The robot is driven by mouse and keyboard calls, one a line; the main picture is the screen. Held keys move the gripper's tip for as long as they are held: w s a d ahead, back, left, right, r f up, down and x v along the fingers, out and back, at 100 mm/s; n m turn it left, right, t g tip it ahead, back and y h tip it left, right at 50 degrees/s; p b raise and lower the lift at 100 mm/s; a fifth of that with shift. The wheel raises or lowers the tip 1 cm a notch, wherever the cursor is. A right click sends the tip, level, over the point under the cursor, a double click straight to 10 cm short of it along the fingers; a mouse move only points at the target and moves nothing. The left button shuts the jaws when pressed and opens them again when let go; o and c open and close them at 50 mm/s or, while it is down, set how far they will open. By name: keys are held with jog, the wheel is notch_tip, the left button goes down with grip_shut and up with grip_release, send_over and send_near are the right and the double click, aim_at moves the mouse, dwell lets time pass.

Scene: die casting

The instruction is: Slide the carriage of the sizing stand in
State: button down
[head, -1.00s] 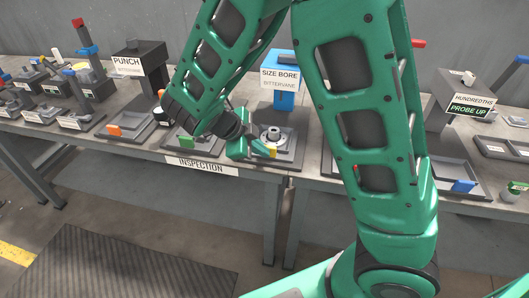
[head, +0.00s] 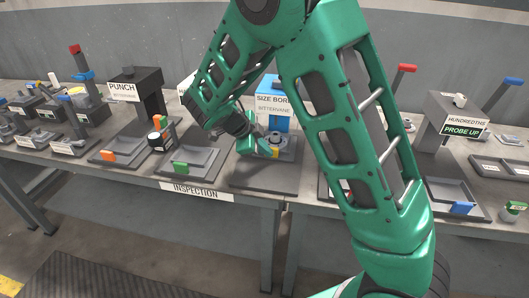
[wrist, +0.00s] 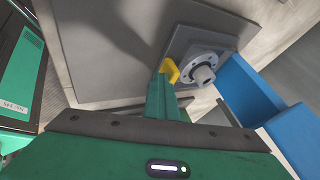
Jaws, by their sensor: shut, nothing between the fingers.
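The sizing stand (head: 278,124) is a blue column with a "SIZE BORE BITTERVANE" sign (head: 274,105) over a flat grey base (head: 262,177). Its carriage (wrist: 182,42) is a grey plate bearing a flanged metal part (head: 278,146), which also shows in the wrist view (wrist: 203,75). The carriage is at the column end of the base, with bare base in front of it. A yellow tab (wrist: 170,70) is at the carriage's edge. My gripper (head: 264,149) is shut and empty, its tips at the yellow tab and seemingly touching it. My fingers partly hide the tab.
A tray with a green tag (head: 190,165) is left of the stand, with the punch stand (head: 149,91) beyond. At right are the probe stand (head: 449,125) and a tray with a blue tag (head: 462,208). The bench's front edge carries an "INSPECTION" label (head: 195,190).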

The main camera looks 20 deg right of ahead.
jog(key=shift+w+d+r, duration=0.1)
jog(key=shift+w+d, duration=0.05)
jog(key=shift+d, duration=0.1)
jog(key=shift+s+a, duration=0.2)
jog(key=shift+s, duration=0.1)
jog(key=shift+s+a, duration=0.45)
jog(key=shift+s, duration=0.2)
jog(key=shift+s+a, duration=0.45)
jog(key=shift+s, duration=0.15)
jog(key=s+v, duration=0.1)
jog(key=v, duration=0.8)
jog(key=s+d+r+n+g+y, duration=0.15)
jog(key=s+d+n, duration=0.25)
jog(key=s+d, duration=0.45)
jog(key=s+d+r+n+g+y, duration=0.15)
jog(key=s+d+n, duration=0.3)
jog(key=d, duration=0.65)
jog(key=s+d+n+y, duration=0.1)
jog(key=s+n, duration=0.3)
jog(key=s, duration=0.5)
jog(key=s+d+n+y, duration=0.1)
jog(key=s+n+y, duration=0.2)
jog(key=s, duration=0.6)
jog(key=shift+s+d+f+n+t, duration=0.25)
jog(key=shift+s+d+n+t, duration=0.1)
jog(key=shift+n, duration=0.3)
